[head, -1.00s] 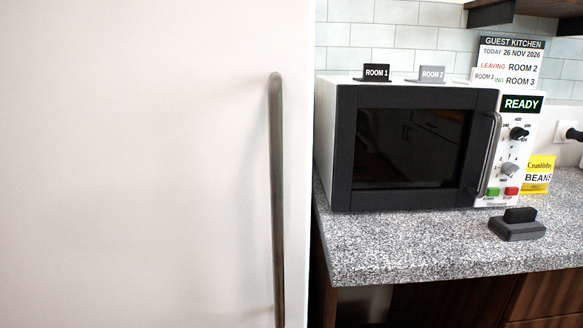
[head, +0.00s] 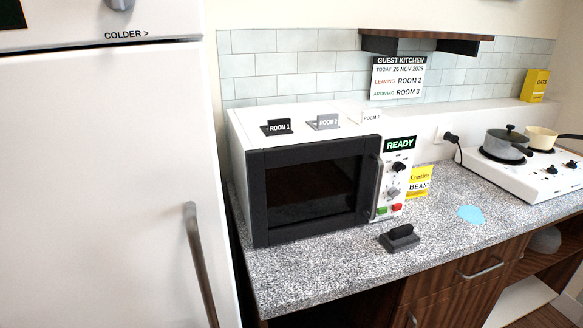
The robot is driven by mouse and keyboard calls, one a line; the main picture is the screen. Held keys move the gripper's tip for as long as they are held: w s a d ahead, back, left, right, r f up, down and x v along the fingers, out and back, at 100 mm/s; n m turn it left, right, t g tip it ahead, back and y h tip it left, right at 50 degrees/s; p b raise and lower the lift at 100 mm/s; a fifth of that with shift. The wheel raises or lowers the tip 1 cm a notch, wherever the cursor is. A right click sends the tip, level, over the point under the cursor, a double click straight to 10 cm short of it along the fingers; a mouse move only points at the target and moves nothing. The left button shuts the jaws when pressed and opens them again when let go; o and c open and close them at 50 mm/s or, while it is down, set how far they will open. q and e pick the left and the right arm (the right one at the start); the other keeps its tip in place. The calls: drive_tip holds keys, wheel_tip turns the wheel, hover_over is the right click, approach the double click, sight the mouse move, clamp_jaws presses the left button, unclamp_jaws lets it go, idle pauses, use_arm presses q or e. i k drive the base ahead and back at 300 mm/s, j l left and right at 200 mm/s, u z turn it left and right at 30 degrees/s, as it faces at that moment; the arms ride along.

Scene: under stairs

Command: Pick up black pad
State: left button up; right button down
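A dark pad (head: 400,239) lies on the speckled grey counter (head: 330,275), in front of the microwave's right end and near the counter's front edge. It has a dark grey rectangular base with a black upright grip on top. Nothing touches it. Neither of my grippers shows in the head view.
A white microwave (head: 240,135) with a dark door and vertical handle stands behind the pad, carrying room signs. A yellow beans packet (head: 420,180), a light blue patch (head: 471,214) and a hob (head: 540,182) with pots lie further right. A white fridge (head: 100,180) fills the left.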

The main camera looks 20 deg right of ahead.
sight(400, 239)
drive_tip(key=z, duration=1.25)
drive_tip(key=i+l, duration=0.15)
drive_tip(key=l, duration=0.15)
drive_tip(key=i+l+u, duration=0.1)
drive_tip(key=l, duration=0.15)
